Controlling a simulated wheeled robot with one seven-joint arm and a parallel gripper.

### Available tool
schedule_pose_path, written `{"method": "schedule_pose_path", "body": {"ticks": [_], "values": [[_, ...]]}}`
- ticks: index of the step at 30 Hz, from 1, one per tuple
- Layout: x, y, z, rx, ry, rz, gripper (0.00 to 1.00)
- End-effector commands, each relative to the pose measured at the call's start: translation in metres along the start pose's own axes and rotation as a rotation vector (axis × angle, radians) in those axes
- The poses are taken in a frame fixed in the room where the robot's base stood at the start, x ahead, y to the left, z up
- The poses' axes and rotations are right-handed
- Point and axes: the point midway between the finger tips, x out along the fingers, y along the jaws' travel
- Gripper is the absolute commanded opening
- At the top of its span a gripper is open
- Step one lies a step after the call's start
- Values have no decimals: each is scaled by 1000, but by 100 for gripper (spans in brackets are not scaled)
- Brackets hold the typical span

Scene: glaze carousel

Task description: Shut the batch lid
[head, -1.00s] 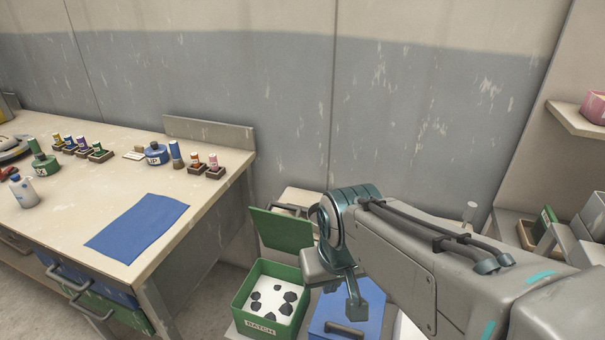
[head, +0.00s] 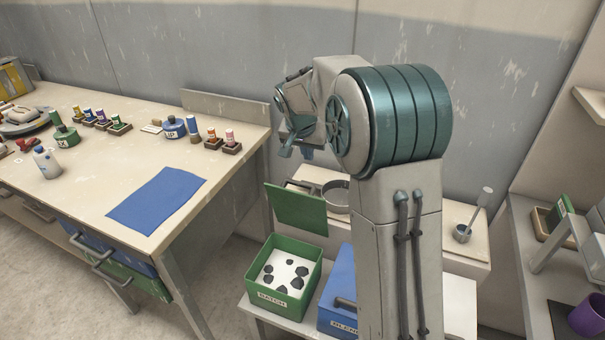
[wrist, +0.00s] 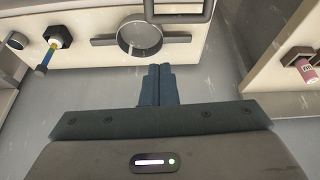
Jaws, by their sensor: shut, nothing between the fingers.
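The green batch box (head: 283,277) stands open on a low shelf in the head view, with its BATCH label in front. White powder and several dark lumps lie inside it. Its green lid (head: 297,208) stands raised and tilted behind the box opening. My gripper (head: 285,150) is up and above the lid, apart from it, partly turned away in the head view. In the wrist view the two blue-grey fingers (wrist: 158,82) are together with nothing between them.
A blue box (head: 338,292) with a dark handle stands right of the batch box, partly hidden by my arm. The workbench (head: 222,170) with a blue cloth (head: 157,199) is on the left. A round metal pan (head: 337,197) sits behind the lid.

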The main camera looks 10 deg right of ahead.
Motion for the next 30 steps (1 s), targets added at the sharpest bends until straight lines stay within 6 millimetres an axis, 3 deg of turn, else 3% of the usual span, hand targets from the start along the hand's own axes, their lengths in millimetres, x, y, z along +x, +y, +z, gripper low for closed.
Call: {"method": "schedule_pose_path", "body": {"ticks": [6, 14, 26, 30], "values": [[24, -19, -20, 52, 21, 7, 0], [48, -21, -22, 61, 21, 9, 0], [129, -20, -24, 60, 20, 10, 0], [118, -22, -4, 57, 22, 7, 0]]}}
